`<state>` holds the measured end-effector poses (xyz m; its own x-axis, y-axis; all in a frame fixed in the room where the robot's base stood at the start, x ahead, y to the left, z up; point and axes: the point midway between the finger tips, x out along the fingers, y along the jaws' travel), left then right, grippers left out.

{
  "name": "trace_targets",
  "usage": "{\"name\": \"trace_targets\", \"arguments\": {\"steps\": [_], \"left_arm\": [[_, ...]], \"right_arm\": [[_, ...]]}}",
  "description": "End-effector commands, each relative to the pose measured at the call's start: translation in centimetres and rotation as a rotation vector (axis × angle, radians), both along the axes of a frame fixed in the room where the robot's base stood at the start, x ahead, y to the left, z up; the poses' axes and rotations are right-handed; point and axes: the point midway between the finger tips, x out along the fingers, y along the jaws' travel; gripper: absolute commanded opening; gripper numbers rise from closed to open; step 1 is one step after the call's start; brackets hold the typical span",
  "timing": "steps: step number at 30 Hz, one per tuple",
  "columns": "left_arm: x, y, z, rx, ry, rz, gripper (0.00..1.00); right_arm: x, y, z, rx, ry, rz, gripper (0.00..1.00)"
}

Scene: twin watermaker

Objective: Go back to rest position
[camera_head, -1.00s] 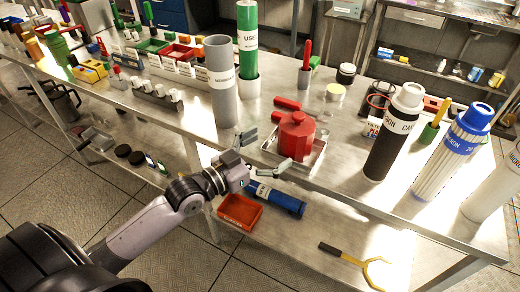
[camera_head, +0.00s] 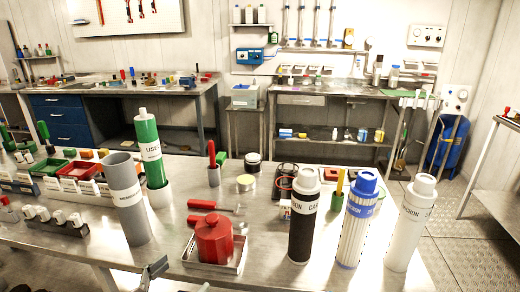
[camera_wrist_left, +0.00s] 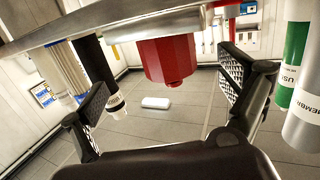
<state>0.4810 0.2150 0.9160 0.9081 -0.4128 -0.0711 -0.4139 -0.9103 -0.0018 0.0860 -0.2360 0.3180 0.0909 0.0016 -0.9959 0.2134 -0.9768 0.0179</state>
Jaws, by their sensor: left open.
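My left gripper (camera_head: 172,276) shows only in part at the bottom edge of the head view, by the table's front edge and in front of a red pot (camera_head: 214,240) in a metal tray (camera_head: 236,262). In the left wrist view, which looks upside down, its two dark fingers stand wide apart. The red pot (camera_wrist_left: 167,60) shows between them, beyond the fingertips, and nothing is held. Most of my left arm is out of the head view. My right gripper is in neither view.
The steel table (camera_head: 380,272) carries a grey cylinder (camera_head: 127,198), a green cylinder (camera_head: 150,150), a black filter (camera_head: 303,218), a blue-capped filter (camera_head: 358,220) and a white filter (camera_head: 408,225). Workbenches line the back wall. Floor (camera_head: 460,240) is clear at the right.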

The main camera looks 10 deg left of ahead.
Motion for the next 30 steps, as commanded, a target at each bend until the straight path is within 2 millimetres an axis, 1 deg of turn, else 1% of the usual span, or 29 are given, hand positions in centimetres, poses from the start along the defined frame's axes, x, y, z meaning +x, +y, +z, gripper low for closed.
{"name": "trace_targets", "arguments": {"steps": [1, 2, 4, 6, 9, 10, 12, 16, 21, 25, 27, 30], "left_arm": [[-0.7, -0.7, -1.5, 0.017, 0.056, 0.002, 0.94], [-1.2, -1.1, -2.6, 0.036, 0.098, 0.004, 0.94], [-2.7, -1.9, -5.4, 0.086, 0.214, 0.013, 0.94], [-4.7, -2.5, -8.3, 0.143, 0.346, 0.032, 0.94], [-7.8, -2.7, -11.6, 0.216, 0.529, 0.069, 0.94], [-8.7, -2.6, -12.4, 0.234, 0.579, 0.08, 0.94], [-10.8, -2.4, -13.9, 0.27, 0.681, 0.108, 0.94], [-14.2, -1.9, -15.7, 0.315, 0.842, 0.155, 0.94], [-18.4, -1.3, -16.9, 0.353, 1.022, 0.213, 0.94], [-21.4, -0.9, -17.5, 0.372, 1.151, 0.257, 0.94], [-20.6, -0.9, -19.6, 0.38, 1.152, 0.25, 0.94], [-20.1, -1.0, -22.2, 0.383, 1.16, 0.246, 0.94]], "right_arm": [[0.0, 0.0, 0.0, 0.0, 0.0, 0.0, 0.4], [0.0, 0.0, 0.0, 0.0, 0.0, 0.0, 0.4], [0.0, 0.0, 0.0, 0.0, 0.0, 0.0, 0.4], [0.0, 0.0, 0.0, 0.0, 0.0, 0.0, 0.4], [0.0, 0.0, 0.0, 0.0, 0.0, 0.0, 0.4], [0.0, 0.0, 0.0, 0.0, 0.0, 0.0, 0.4], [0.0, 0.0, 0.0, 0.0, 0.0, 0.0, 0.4], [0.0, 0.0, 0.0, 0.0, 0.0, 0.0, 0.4], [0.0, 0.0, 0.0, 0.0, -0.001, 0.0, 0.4], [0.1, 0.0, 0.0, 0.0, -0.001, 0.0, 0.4], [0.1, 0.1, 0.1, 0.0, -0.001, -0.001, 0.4], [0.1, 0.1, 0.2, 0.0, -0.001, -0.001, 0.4]]}}
